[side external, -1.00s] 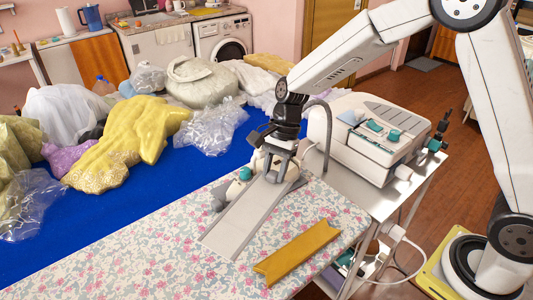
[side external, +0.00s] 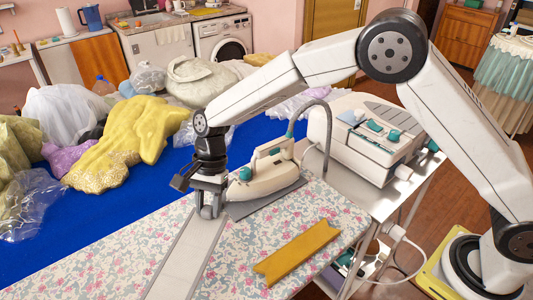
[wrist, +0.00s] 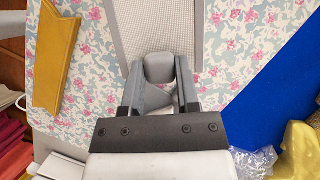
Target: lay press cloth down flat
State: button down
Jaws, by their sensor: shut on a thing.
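The press cloth (side external: 184,255) is a pale grey strip with a mesh weave, lying along the floral pressing board. Its near end runs out of the side view; its mesh shows at the top of the wrist view (wrist: 170,28). My gripper (side external: 209,211) is low over the board at the cloth's far end, pointing down and shut. In the wrist view, a rounded grey block (wrist: 160,67) sits between the fingertips (wrist: 160,84) at the cloth's end. The fingers partly hide where the cloth is held.
The iron (side external: 268,172) stands on a grey pad (side external: 240,211) close right of my gripper. A mustard piece (side external: 297,252) lies on the floral board (side external: 110,262). Bagged garments (side external: 128,140) crowd the blue surface behind. The steam station (side external: 365,135) stands right.

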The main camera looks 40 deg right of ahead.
jog(key=shift+f, duration=3.1)
jog(key=shift+f, duration=0.65)
jog(key=shift+c, duration=1.3)
grip_release()
jog(key=shift+r, duration=0.15)
jog(key=v, duration=0.7)
jog(key=shift+d+r, duration=0.2)
jog(key=shift+r, duration=0.05)
jog(key=shift+w, duration=0.1)
